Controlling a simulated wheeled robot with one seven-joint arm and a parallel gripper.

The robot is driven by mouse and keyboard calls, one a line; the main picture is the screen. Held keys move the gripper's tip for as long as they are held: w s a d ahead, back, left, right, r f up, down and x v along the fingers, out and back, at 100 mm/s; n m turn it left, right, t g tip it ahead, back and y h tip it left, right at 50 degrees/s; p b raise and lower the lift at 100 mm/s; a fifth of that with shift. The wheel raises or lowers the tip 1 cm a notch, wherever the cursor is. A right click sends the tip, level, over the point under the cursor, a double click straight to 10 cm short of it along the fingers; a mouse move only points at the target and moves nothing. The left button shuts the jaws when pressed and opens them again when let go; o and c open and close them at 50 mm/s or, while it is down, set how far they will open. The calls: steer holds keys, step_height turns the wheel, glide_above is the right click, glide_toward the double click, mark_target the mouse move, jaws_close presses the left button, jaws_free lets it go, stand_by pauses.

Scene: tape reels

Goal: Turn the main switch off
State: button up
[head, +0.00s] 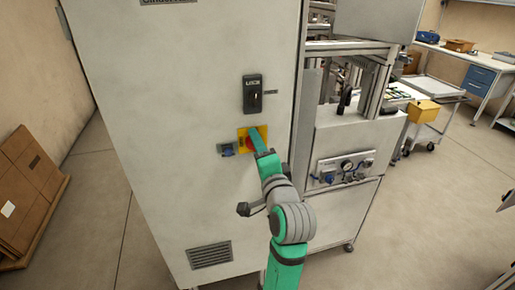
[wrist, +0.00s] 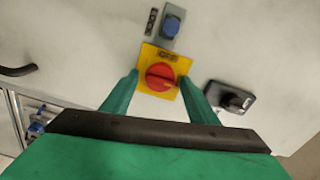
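The main switch is a red rotary knob (wrist: 160,76) on a square yellow plate (wrist: 150,52), on the front of a pale cabinet. In the wrist view a dark line on the knob points right, towards the black lock. Lettering on the plate's upper edge seems to read OFF. In the head view the knob is partly hidden behind my gripper (head: 257,139), and the yellow plate (head: 242,133) shows around it. In the wrist view my gripper (wrist: 160,80) is open, with one green finger on each side of the knob. I cannot tell whether the fingers touch it.
A black lock handle (head: 253,93) is above the switch; it also shows in the wrist view (wrist: 230,97). A blue button on a grey box (head: 226,149) is left of the switch. A gauge panel (head: 345,168) is on the machine to the right. Floor at left holds cardboard (head: 28,190).

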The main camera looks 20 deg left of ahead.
steer(key=c, duration=0.9)
steer(key=shift+o, duration=0.2)
steer(key=shift+n, duration=8.9)
steer(key=o, duration=1)
